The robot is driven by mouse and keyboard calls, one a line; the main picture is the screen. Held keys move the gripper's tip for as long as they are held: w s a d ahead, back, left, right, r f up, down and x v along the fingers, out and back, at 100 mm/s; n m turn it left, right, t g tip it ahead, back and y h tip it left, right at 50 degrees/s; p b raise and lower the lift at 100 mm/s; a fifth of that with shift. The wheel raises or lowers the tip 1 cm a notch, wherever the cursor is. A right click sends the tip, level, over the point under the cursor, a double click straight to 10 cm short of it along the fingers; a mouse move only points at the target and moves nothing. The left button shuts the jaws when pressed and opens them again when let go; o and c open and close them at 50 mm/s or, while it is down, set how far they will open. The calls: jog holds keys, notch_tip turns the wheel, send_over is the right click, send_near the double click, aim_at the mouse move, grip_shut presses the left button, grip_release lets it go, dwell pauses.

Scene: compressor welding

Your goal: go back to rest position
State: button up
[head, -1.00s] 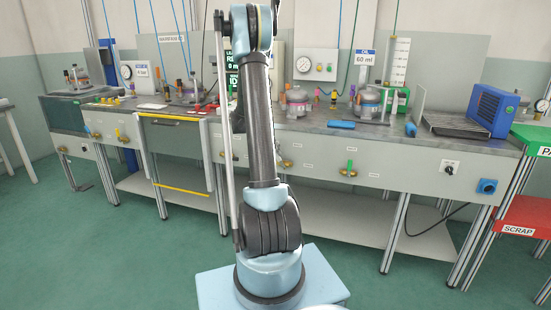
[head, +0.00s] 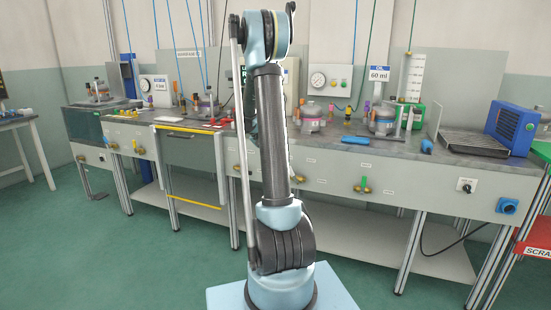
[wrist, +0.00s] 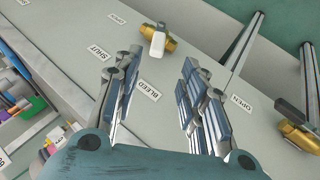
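My gripper (wrist: 160,100) shows in the wrist view with its two fingers apart and nothing between them. Beyond the fingers is the grey front panel of the bench (wrist: 175,70), with labels reading "SHUT", "BLEED" and "OPEN". A brass valve with a white handle (wrist: 157,42) lies past the fingertips, apart from them. In the head view my arm stands upright in front of the bench, and my gripper is hidden from that view.
The long workbench (head: 320,170) runs across the head view, carrying several compressors (head: 312,120), a blue box (head: 510,128) and a blue-handled tool (head: 355,140). A red "SCRAP" shelf (head: 538,235) stands at right. Green floor (head: 100,250) is clear at left.

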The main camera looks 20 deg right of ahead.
jog(key=s+a+r+n+t+y, duration=0.1)
jog(key=s+a+r+n+y, duration=0.2)
jog(key=s, duration=0.8)
jog(key=s+a+r+y, duration=0.1)
jog(key=s+a+r, duration=0.35)
jog(key=s, duration=0.75)
jog(key=s+a+f+n+y, duration=0.1)
jog(key=s+a+f, duration=0.2)
jog(key=s, duration=0.3)
jog(key=s+a+f+n+y, duration=0.1)
jog(key=s+a+f, duration=0.3)
jog(key=s, duration=0.3)
jog(key=s+a+f+n+t+y, duration=0.1)
jog(key=s+a+f, duration=0.2)
jog(key=s, duration=0.3)
jog(key=shift+s+a+f+n, duration=0.15)
jog(key=shift+s+f+n, duration=0.2)
jog(key=shift+f, duration=0.3)
jog(key=shift+w+f, duration=0.2)
jog(key=shift+w, duration=0.2)
